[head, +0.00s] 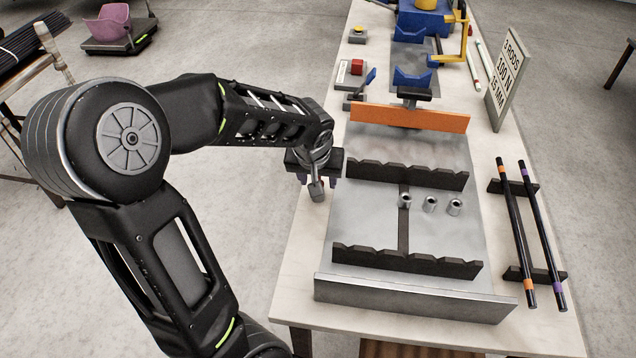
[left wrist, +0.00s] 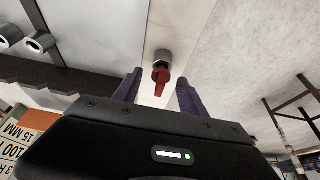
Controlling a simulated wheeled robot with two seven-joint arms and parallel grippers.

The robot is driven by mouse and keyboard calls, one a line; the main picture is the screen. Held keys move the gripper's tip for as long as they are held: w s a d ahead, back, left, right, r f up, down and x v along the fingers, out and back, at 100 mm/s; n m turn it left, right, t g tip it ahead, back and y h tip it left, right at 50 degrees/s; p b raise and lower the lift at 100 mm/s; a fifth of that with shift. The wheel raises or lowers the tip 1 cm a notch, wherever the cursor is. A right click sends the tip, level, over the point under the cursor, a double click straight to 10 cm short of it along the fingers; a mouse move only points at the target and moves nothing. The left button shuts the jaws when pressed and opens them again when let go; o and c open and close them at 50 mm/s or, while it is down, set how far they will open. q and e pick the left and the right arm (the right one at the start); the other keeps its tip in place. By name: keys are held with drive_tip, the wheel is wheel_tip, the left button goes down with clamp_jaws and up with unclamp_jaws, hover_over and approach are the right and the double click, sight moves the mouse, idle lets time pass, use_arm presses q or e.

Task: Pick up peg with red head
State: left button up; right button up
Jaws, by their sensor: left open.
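The peg's red head (left wrist: 160,82) shows in the left wrist view, with a grey cylindrical part (left wrist: 163,57) beyond it. My left gripper (left wrist: 159,80) is open, with its two purple fingers on either side of the red head. I cannot tell whether either finger touches it. In the head view my left gripper (head: 318,180) is over the table's left edge strip, left of the grey fixture plate. A grey cylinder (head: 318,194) shows just below it, and the red head is hidden there. My right gripper is not in view.
The grey fixture plate (head: 365,215) carries dark notched racks (head: 400,261) and three short metal sleeves (head: 430,204). An orange bar (head: 410,117) crosses its far end. Two dark rods (head: 519,225) lie on supports at the right. A sign (head: 507,80) stands at the back right.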

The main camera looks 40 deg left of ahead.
use_arm(q)
drive_tip(key=shift+c, duration=0.6)
clamp_jaws()
